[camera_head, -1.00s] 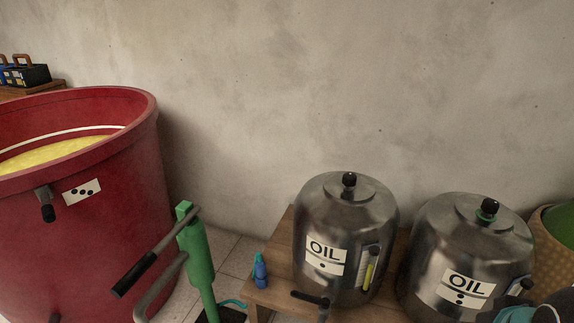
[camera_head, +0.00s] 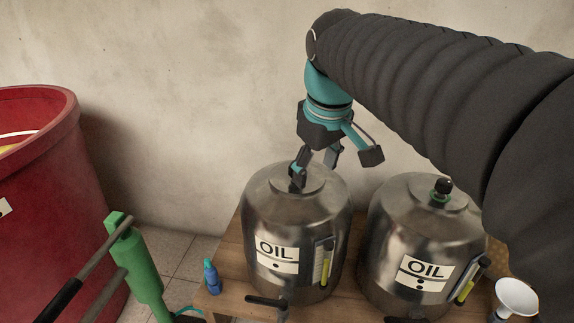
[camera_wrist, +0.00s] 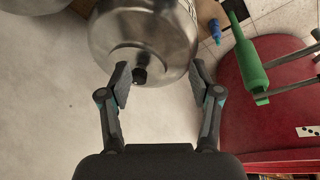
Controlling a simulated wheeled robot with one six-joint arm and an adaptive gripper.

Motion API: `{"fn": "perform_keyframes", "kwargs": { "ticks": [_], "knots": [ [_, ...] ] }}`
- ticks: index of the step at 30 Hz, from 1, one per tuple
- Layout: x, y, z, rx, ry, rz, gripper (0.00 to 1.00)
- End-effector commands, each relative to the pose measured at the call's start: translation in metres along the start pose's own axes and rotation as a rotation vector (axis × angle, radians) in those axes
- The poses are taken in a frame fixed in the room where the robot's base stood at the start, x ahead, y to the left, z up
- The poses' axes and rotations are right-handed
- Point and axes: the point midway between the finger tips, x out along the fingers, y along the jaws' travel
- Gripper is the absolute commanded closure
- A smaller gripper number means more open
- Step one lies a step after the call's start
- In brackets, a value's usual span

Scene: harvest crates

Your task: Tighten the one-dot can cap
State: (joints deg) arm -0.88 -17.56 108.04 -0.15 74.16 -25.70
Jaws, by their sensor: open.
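The one-dot oil can (camera_head: 270,215) is a steel can with an OIL label, on the wooden bench. Its black cap (camera_wrist: 139,76) shows in the wrist view between my fingers, closer to the left one. In the head view the cap is partly hidden by a finger. My gripper (camera_wrist: 160,82) is open and points down at the can's top. In the head view my gripper (camera_head: 317,160) is just above the lid, with one finger by the cap. I cannot tell if it touches the cap.
A second oil can (camera_head: 398,238) with a black cap and green ring stands to the right. A white funnel (camera_head: 516,296), blue bottle (camera_head: 212,277), green lever tool (camera_head: 140,265) and red vat (camera_head: 50,180) are nearby. The wall (camera_head: 180,90) is close behind.

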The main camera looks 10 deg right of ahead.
Motion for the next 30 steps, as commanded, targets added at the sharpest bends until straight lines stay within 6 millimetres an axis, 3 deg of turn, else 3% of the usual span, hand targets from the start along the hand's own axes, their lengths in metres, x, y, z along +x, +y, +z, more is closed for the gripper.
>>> {"fn": "perform_keyframes", "kwargs": {
  "ticks": [1, 6, 15, 23, 30],
  "knots": [
    [0.0, 0.008, -0.018, -0.051, -0.024, -0.013, 0.36],
    [-0.006, 0.032, -0.066, -0.233, -0.098, -0.064, 0.36],
    [0.001, 0.062, -0.123, -0.484, -0.184, -0.156, 0.36],
    [0.007, 0.068, -0.134, -0.553, -0.203, -0.184, 0.36],
    [0.041, 0.063, -0.125, -0.552, -0.204, -0.185, 0.36]
  ]
}}
